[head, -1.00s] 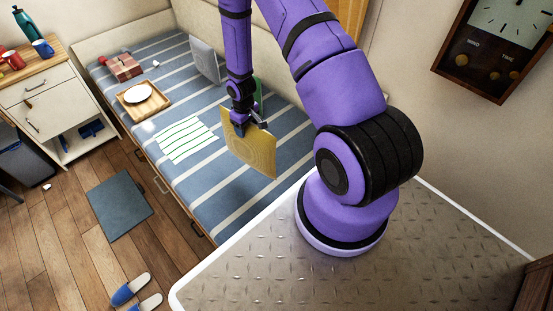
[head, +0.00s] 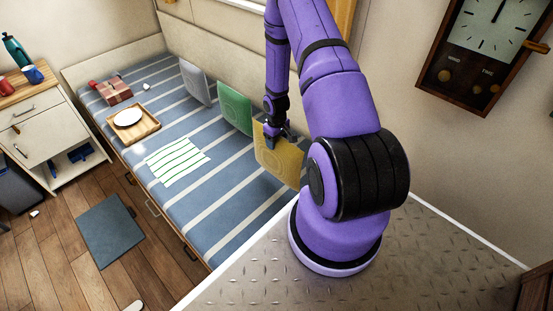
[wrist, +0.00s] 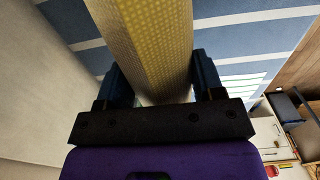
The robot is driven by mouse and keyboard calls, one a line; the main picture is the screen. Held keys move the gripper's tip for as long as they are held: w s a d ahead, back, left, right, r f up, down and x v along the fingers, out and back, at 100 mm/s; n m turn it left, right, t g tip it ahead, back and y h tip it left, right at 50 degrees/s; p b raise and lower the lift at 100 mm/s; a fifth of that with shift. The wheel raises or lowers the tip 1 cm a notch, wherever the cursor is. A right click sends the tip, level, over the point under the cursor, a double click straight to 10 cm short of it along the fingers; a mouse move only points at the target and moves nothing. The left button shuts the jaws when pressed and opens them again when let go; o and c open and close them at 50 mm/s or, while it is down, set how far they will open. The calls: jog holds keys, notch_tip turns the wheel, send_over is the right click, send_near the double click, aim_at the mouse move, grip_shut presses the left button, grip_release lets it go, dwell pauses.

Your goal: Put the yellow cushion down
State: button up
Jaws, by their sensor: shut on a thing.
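The yellow cushion (head: 279,158) is held upright in my gripper (head: 271,138), near the back wall side of the blue striped bed (head: 215,205). In the wrist view the cushion (wrist: 145,40) stands between the two fingers (wrist: 163,85), which grip it from both sides. I cannot tell whether its lower edge touches the bed. My arm hides part of its right side.
A green cushion (head: 235,108) and a grey cushion (head: 196,80) stand along the back of the bed, left of the yellow one. A striped cloth (head: 177,160), a wooden tray (head: 149,131) with a white plate (head: 128,117) and a wrapped box (head: 115,91) lie on the bed.

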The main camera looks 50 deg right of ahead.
jog(key=shift+f, duration=3)
jog(key=o, duration=1.4)
jog(key=shift+f, duration=0.15)
notch_tip(320, 180, up, 12)
jog(key=shift+r, duration=0.25)
